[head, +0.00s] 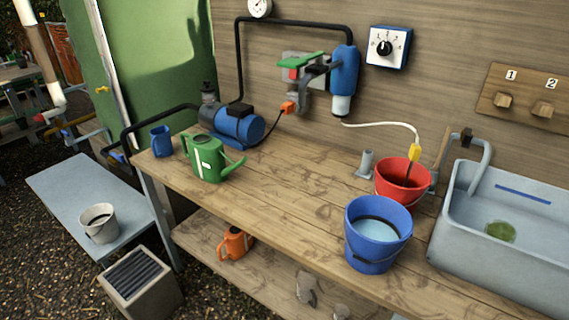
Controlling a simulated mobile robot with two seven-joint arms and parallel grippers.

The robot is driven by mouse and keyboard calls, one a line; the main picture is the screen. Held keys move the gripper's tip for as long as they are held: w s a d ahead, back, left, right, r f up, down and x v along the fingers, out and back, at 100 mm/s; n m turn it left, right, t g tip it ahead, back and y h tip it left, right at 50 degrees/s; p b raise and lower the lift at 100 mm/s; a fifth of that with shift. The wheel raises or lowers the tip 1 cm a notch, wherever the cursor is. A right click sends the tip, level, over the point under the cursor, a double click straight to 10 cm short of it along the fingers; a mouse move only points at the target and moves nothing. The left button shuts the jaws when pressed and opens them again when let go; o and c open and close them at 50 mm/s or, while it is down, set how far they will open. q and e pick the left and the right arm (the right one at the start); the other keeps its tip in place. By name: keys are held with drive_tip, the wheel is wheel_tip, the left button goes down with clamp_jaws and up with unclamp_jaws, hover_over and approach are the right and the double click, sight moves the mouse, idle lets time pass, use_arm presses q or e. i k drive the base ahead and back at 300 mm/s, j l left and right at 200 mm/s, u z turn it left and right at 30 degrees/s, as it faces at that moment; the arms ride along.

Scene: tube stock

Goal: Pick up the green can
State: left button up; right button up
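The green watering can (207,159) stands upright on the left part of the wooden workbench (275,185). Its spout points to the right and it has a pale stripe on its front. A blue jug (161,141) stands just left of it, and the blue pump (239,126) is close behind it. Neither of my grippers is in the head view, and nothing is touching the can from outside.
A blue bucket of water (378,233) and a red bucket (402,182) stand at the bench's right, beside a grey sink (500,225). An orange can (235,243) is on the lower shelf. The bench middle is clear.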

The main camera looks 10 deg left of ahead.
sight(207, 156)
drive_tip(key=i+j+u, duration=0.1)
drive_tip(key=j, duration=0.3)
drive_tip(key=i+j+u, duration=0.1)
drive_tip(key=j, duration=0.25)
drive_tip(key=i+j+u, duration=0.1)
drive_tip(key=j, duration=0.3)
drive_tip(key=i+j, duration=0.25)
drive_tip(key=i+j+u, duration=0.15)
drive_tip(key=j, duration=0.3)
